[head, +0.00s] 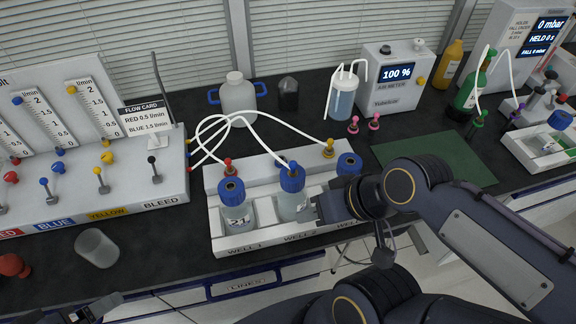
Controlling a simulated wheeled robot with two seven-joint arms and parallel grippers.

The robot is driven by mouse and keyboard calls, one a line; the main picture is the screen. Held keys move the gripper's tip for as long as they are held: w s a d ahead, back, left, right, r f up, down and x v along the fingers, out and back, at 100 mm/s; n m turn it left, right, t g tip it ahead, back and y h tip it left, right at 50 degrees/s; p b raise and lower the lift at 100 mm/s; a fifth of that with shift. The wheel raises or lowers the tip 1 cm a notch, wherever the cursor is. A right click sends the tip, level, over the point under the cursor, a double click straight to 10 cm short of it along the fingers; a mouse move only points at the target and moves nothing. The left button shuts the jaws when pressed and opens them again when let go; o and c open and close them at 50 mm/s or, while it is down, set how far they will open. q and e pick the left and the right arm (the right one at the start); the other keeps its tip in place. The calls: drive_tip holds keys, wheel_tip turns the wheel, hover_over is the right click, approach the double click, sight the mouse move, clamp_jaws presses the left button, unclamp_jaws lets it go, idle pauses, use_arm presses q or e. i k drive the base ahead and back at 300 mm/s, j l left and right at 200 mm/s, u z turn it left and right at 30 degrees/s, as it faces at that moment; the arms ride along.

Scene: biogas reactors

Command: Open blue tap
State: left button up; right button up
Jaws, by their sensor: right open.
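The flow panel (90,120) on the left has a BLUE label with a small blue-topped tap lever (46,187) above it, and a blue knob (60,152) higher up. My left gripper (82,312) shows only in part at the bottom left, far below the panel.
A white jug (238,98), a gas meter (394,80) and a green mat (440,158) stand behind and right. The dark bench between panel and cup is clear.

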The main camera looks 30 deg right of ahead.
sight(44, 181)
drive_tip(key=j+z, duration=0.7)
drive_tip(key=k+j+z, duration=0.1)
drive_tip(key=j+z, duration=0.25)
